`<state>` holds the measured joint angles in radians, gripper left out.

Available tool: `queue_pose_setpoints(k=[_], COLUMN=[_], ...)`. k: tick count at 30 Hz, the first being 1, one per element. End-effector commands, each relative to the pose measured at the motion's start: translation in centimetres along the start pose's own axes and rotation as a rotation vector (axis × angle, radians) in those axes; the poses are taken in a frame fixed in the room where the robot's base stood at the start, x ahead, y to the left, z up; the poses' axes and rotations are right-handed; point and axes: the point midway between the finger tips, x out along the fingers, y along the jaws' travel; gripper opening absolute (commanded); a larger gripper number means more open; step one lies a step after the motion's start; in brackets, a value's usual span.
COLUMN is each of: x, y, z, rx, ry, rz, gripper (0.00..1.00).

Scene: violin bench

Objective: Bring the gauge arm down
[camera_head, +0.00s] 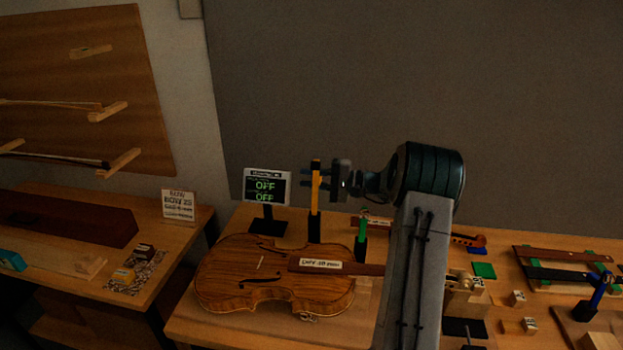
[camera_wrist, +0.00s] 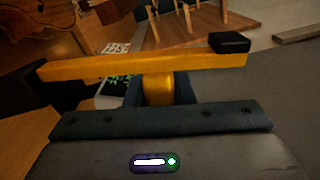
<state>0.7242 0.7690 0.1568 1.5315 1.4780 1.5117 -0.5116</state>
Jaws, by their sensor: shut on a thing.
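The yellow gauge arm (camera_head: 315,188) stands upright on a dark post (camera_head: 314,228) behind the violin (camera_head: 245,275), with a black tip at its top. My gripper (camera_head: 318,184) reaches it from the right, at about mid-height. In the wrist view the yellow arm (camera_wrist: 100,67) runs across the picture, its black block (camera_wrist: 230,42) at the right end. There my gripper (camera_wrist: 158,90) is shut on a short round yellow knob (camera_wrist: 158,86) that sticks out from the arm. The knob's far side is hidden.
A small display (camera_head: 267,187) left of the arm reads OFF on two lines. A green-topped post (camera_head: 361,238) stands close on the right, near my forearm. Clamps and small blocks fill the right bench; a bow rack (camera_head: 80,80) hangs at left.

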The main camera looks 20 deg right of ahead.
Motion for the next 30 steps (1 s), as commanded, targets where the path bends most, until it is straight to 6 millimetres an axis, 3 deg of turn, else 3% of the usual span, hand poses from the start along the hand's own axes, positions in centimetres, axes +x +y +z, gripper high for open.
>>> queue_pose_setpoints(k=[11, 30], x=[0.0, -0.1], y=[0.3, 0.1], z=[0.8, 4.0], rx=[-0.102, -0.459], ry=[0.0, 0.0], rz=[0.001, 0.001], gripper=[0.0, 0.0])
